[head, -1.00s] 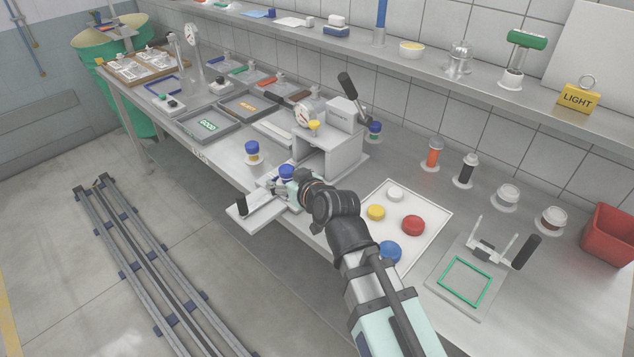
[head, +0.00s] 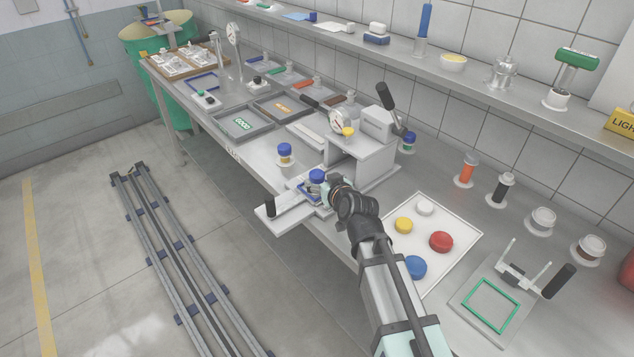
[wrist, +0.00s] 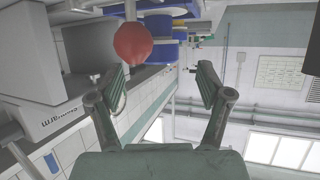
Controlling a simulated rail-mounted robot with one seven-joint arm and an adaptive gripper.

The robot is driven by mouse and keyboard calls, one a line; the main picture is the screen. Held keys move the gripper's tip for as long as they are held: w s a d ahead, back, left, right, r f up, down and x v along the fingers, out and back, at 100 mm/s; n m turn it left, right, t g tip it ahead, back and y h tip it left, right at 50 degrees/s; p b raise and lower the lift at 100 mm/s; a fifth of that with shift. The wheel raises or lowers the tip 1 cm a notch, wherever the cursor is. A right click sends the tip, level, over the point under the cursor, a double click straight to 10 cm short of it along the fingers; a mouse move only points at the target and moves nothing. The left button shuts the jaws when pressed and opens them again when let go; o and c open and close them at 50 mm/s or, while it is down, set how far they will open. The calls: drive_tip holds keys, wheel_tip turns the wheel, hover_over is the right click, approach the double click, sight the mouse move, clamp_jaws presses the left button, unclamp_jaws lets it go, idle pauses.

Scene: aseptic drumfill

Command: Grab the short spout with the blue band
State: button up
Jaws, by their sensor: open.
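I see no part clearly readable as a short spout with a blue band. A blue-topped piece (head: 317,175) stands on the press slide (head: 287,209), right beside my gripper. My gripper (wrist: 162,85) is open, fingers apart, with nothing between the tips. In the wrist view, large blue round parts (wrist: 164,24) and a red ball (wrist: 133,43) lie beyond the fingers, the ball nearer the left one. In the head view my wrist hides part of the slide.
The grey press (head: 362,155) with its black-handled lever rises just behind my gripper. A white tray (head: 455,228) with coloured caps lies to the right. An orange-bodied spout (head: 467,168) and a black one (head: 500,188) stand behind it.

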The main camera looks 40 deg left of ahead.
sight(319, 176)
drive_tip(key=p+x, duration=0.1)
drive_tip(key=x, duration=0.1)
drive_tip(key=p+x, duration=0.1)
drive_tip(key=x, duration=0.2)
drive_tip(key=shift+r, duration=0.25)
drive_tip(key=shift+w+a+f, duration=0.15)
drive_tip(key=shift+a+f, duration=0.05)
drive_tip(key=shift+a, duration=0.05)
drive_tip(key=c, duration=1.4)
drive_tip(key=shift+o, duration=0.2)
